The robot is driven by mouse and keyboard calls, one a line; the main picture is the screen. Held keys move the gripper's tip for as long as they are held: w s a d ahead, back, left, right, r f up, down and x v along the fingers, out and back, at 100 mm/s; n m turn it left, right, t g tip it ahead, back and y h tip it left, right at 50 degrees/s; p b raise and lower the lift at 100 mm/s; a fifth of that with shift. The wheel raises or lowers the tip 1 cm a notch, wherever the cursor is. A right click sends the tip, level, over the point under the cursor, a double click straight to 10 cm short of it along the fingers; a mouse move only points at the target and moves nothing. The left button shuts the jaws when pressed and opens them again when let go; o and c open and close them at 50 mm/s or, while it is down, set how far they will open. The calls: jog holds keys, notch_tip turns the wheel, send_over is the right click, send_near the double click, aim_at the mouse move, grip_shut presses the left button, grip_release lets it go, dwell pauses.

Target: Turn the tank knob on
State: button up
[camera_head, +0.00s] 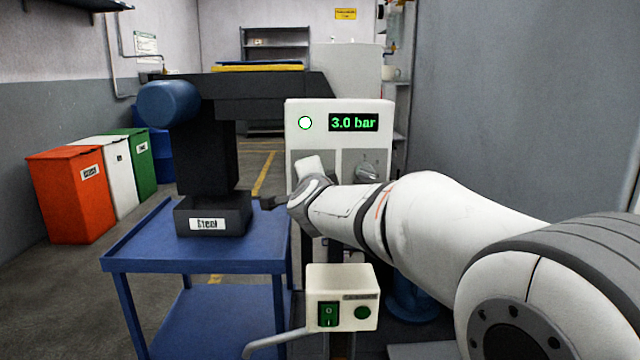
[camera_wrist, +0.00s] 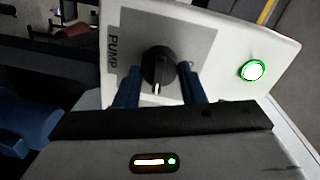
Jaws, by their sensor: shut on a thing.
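The white control panel (camera_head: 297,141) stands in the middle of the head view, with a green "3.0 bar" display (camera_head: 353,122) and a lit lamp (camera_head: 305,122). A knob (camera_head: 367,171) shows on its right plate; I cannot read its label. My arm hides most of the left plate. In the wrist view a black knob (camera_wrist: 157,66) sits on a grey plate labelled "PUMP", its white pointer line toward the bottom of the picture. My gripper (camera_wrist: 160,88) is shut on this pump knob, one blue finger on each side. No tank label is legible.
A blue cart (camera_head: 143,245) with a black bin marked "Steel" (camera_head: 243,222) stands left of the panel. A switch box (camera_head: 342,297) stands below the panel. Orange (camera_head: 70,195), white and green bins line the left wall. Floor between bins and cart is clear.

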jog(key=shift+d+m+b, duration=0.1)
jog(key=shift+m+b, duration=0.2)
jog(key=shift+m, duration=0.4)
jog(key=o, duration=1)
jog(key=s+p, duration=0.1)
jog(key=s, duration=0.3)
jog(key=s+p, duration=0.1)
jog(key=s, duration=0.2)
jog(key=shift+s+r, duration=0.2)
jog(key=shift+s, duration=0.2)
